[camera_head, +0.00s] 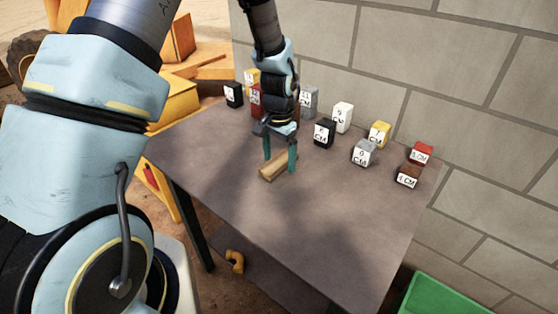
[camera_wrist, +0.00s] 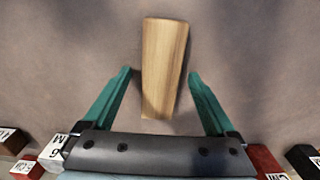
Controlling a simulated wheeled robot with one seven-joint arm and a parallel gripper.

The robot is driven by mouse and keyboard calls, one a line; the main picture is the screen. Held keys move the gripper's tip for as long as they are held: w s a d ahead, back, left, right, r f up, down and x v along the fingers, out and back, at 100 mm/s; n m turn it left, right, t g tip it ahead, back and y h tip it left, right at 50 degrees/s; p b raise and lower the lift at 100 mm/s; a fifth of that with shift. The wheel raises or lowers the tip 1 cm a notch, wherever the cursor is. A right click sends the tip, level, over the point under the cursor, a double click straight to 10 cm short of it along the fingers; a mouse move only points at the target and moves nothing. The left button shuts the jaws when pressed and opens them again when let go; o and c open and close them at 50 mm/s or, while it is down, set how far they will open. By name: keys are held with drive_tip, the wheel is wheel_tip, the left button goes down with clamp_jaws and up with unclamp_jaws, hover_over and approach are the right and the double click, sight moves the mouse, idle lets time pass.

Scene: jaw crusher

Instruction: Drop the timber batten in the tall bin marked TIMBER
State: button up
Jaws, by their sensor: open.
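The timber batten (camera_head: 278,166) is a short, light brown wooden block lying flat on the grey table, towards its back left. My gripper (camera_head: 280,166) is right above it, pointing down, with its green fingers apart. In the wrist view the batten (camera_wrist: 164,66) lies lengthwise between and beyond the open fingers of my gripper (camera_wrist: 158,75), with a gap on each side. Nothing is held. Whether the fingertips reach down to the table top is hard to tell. No tall bin marked TIMBER can be made out in either view.
Several small labelled blocks, such as a black one (camera_head: 324,134), a grey one (camera_head: 364,152) and a red one (camera_head: 421,153), stand along the table's back. The front of the table (camera_head: 330,240) is clear. A block wall rises behind. A green container (camera_head: 446,298) is at lower right.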

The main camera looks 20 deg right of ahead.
drive_tip(key=shift+c, duration=0.3)
drive_tip(key=c, duration=1.3)
clamp_jaws()
